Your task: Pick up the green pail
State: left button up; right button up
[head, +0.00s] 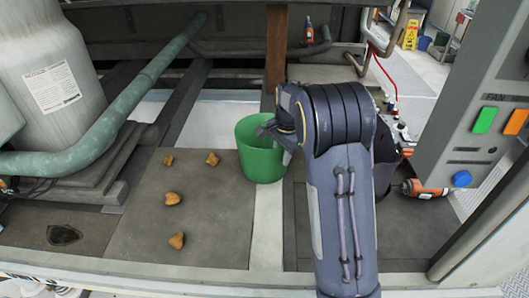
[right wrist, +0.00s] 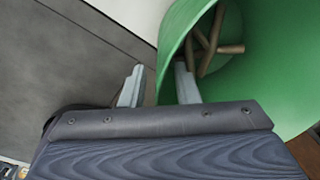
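The green pail (head: 262,165) stands upright on the grey deck, near the middle of the head view. My right gripper (head: 268,131) is at its upper right rim, partly hidden by my own wrist. In the right wrist view the pail (right wrist: 285,75) fills the upper right, with several brown sticks (right wrist: 215,45) inside. The two fingers of my right gripper (right wrist: 158,85) are apart. One finger is outside the pail wall and the other overlaps its inside. A gap shows beside the outer finger. My left gripper is not in view.
Several orange-brown lumps (head: 173,198) lie on the deck left of the pail. A green pipe (head: 130,105) runs behind them from a grey tank (head: 50,75). A brown post (head: 276,50) stands behind the pail. An orange tool (head: 425,189) lies at right beside a grey panel.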

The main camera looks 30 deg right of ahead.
jog(key=shift+f, duration=0.1)
jog(key=shift+c, duration=0.2)
grip_shut()
dwell(1.2)
